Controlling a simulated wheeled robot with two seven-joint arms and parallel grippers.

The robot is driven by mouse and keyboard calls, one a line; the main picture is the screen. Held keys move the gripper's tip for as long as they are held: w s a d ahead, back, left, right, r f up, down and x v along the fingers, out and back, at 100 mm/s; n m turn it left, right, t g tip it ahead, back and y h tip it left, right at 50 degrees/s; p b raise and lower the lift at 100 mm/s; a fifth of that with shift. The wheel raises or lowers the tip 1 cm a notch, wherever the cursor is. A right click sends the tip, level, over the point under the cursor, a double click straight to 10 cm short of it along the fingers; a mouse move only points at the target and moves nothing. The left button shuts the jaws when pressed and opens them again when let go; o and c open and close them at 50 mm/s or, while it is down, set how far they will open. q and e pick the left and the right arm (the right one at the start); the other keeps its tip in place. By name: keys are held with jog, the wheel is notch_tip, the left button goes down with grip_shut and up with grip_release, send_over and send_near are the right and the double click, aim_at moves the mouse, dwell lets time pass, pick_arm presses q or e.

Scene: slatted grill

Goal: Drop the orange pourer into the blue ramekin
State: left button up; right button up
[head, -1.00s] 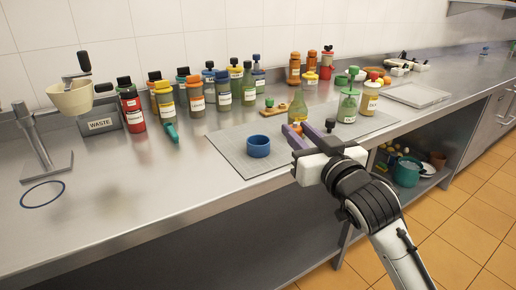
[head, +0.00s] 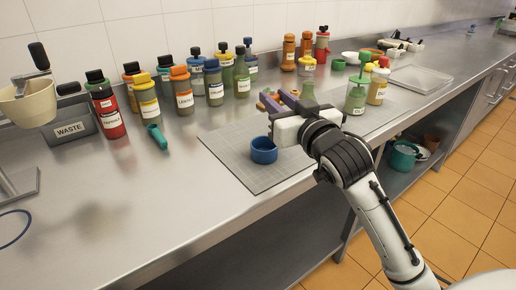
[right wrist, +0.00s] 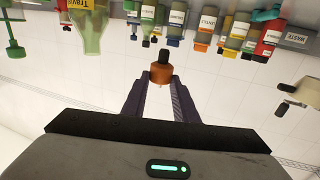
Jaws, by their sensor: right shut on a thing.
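The blue ramekin (head: 264,156) stands upright on the grey gridded mat (head: 235,165) in the head view. My right gripper (head: 276,99) is behind and above it, with its purple fingers reaching toward the back of the counter. In the right wrist view, which is upside down, the orange pourer (right wrist: 160,74) with its dark tip sits between the fingertips of my right gripper (right wrist: 160,88), which is shut on it. In the head view the pourer is hard to make out by the fingers. My left gripper is not in view.
A green bottle (head: 307,68) stands close behind my right gripper. A green-topped jar (head: 355,97) stands to its right. Several labelled bottles (head: 183,91) line the back left, with a teal tool (head: 158,137) lying before them.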

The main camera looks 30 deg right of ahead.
jog(key=f+b, duration=0.2)
jog(key=b, duration=0.1)
jog(key=f+b, duration=0.3)
jog(key=shift+s+f, duration=0.2)
jog(key=shift+f, duration=0.05)
jog(key=o, duration=1.1)
